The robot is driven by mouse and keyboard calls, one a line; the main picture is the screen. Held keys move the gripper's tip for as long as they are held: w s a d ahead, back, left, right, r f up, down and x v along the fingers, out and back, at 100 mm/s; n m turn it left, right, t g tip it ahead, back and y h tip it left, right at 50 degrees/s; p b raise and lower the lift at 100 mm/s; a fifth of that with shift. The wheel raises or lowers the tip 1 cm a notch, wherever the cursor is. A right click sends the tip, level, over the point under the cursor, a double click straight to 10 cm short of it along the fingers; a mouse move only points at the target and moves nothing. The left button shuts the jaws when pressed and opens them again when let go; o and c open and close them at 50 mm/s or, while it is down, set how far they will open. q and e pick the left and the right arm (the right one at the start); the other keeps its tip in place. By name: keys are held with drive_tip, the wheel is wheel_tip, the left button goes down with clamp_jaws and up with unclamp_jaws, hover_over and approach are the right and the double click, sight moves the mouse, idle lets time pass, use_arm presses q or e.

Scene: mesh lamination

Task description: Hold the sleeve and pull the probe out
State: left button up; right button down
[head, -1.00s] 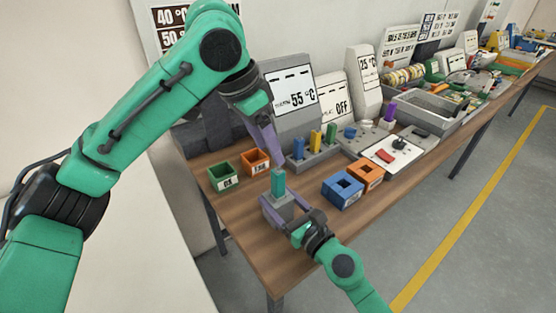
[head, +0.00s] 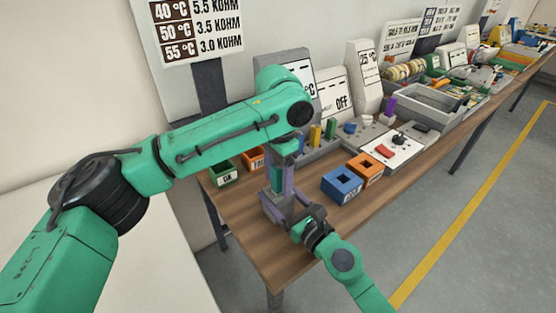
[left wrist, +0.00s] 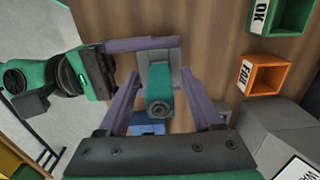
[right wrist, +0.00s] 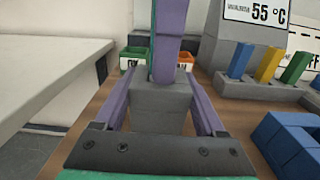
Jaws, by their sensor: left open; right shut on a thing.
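The grey block-shaped sleeve (head: 271,206) stands on the wooden table, and the teal probe (head: 277,180) rises upright from it. My right gripper (head: 288,215) is shut on the sleeve, with its purple fingers on either side of the block in the right wrist view (right wrist: 160,110). My left gripper (head: 283,182) is open and points down over the probe. In the left wrist view its fingers stand apart on both sides of the probe's teal top (left wrist: 160,98), with gaps. In the right wrist view a left finger hides most of the probe.
Green (head: 223,173) and orange (head: 252,159) bins stand behind on the left. Blue (head: 343,184) and orange (head: 371,167) square blocks with holes stand to the right. A rack with coloured sticks (head: 316,137) is behind. The table's front is clear.

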sight(278, 165)
use_arm(q)
drive_tip(key=shift+f, duration=0.2)
clamp_jaws()
drive_tip(key=c, duration=0.9)
unclamp_jaws()
clamp_jaws()
drive_tip(key=shift+r, duration=0.2)
drive_tip(key=shift+r, duration=3.6)
use_arm(e)
unclamp_jaws()
